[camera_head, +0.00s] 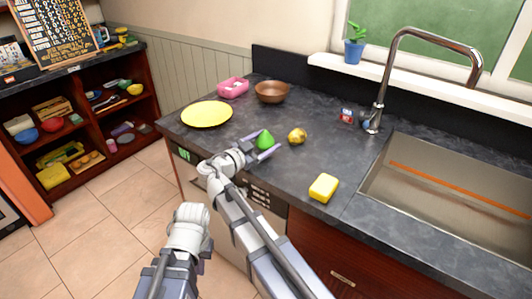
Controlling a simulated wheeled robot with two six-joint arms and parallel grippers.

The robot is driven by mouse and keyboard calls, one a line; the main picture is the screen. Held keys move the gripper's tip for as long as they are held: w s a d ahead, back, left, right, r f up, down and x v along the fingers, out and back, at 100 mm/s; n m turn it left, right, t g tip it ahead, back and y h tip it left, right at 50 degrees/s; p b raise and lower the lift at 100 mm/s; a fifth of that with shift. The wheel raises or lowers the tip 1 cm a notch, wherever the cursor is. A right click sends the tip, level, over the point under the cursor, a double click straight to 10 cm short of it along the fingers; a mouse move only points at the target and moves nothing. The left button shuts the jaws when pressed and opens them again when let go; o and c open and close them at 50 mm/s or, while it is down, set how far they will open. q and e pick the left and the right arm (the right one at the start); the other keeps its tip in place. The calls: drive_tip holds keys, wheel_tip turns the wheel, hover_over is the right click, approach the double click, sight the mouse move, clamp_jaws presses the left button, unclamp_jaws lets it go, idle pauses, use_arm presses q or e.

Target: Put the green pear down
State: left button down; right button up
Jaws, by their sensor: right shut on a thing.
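The green pear (265,140) is between the fingers of my right gripper (264,150), over the dark countertop (305,105) near its front edge. The right gripper is shut on it, with the fingers around its lower part. The pear is roughly upright, narrow end up. I cannot tell whether its base touches the counter. Of my left arm, only links and a white joint show at the lower left, in front of the cabinets; its gripper fingers do not show.
A yellow plate (207,114), a pink container (233,87) and a brown bowl (271,92) stand behind. A yellow round fruit (297,136) is just right of the pear. A yellow sponge (323,188) lies near the sink (440,200). Counter between fruit and sponge is clear.

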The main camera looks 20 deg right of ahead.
drive_tip(key=shift+f+b, duration=0.4)
drive_tip(key=shift+f, duration=0.55)
drive_tip(key=shift+f, duration=0.1)
drive_tip(key=o, duration=1.5)
drive_tip(key=shift+f, duration=0.1)
